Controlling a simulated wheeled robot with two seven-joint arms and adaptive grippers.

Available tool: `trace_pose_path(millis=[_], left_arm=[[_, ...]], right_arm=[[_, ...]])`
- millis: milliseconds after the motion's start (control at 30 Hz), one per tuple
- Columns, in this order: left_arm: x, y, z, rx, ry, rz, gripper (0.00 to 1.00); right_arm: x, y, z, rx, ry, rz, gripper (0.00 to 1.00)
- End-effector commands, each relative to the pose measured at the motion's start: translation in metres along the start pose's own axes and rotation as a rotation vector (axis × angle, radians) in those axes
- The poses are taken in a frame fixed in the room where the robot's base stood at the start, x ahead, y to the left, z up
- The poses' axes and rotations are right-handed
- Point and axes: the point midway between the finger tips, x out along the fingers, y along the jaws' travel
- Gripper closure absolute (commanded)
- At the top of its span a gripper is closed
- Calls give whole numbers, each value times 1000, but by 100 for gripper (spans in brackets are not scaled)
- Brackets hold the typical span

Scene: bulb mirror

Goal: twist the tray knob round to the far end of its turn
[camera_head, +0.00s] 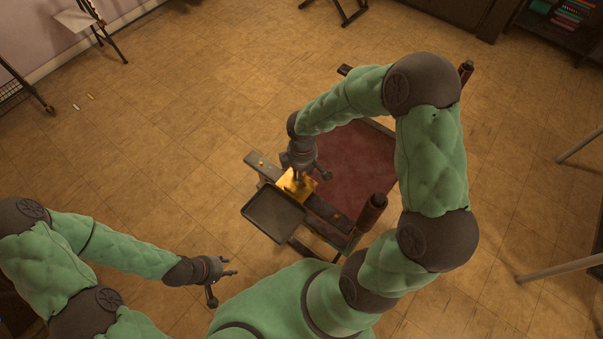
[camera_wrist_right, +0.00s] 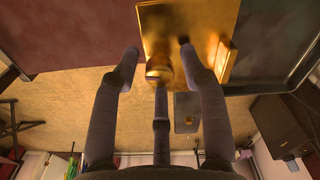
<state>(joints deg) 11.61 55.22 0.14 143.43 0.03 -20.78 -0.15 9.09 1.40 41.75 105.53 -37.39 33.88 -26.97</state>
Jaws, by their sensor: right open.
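The gold tray knob (camera_wrist_right: 160,70) is a small round piece in front of a gold plate (camera_wrist_right: 190,25). The plate also shows in the head view (camera_head: 309,187), beside a shallow dark tray (camera_head: 274,214). My right gripper (camera_wrist_right: 158,52) is open, with its fingers spread to either side of the knob; I cannot tell whether any finger touches it. In the head view the right gripper (camera_head: 300,178) hides the knob. My left gripper (camera_head: 226,282) is open and empty above the floor, left of and nearer than the tray.
A dark red panel (camera_head: 352,160) lies right behind the plate, on the same stand. A dark cylinder handle (camera_head: 372,212) stands at the panel's near corner. My right arm arches over the panel. The tiled floor to the left is mostly clear.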

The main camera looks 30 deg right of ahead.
Motion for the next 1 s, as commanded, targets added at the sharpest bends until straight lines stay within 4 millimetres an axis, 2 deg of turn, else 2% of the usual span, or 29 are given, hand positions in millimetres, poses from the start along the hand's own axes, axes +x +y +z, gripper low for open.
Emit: trace_pose_path(millis=[167,1000], left_arm=[[-7,2,0,0,0,0,60],[-62,22,2,0,0,0,60]], right_arm=[[-9,0,0,0,1,1,56],[-80,0,0,0,1,2,56]])
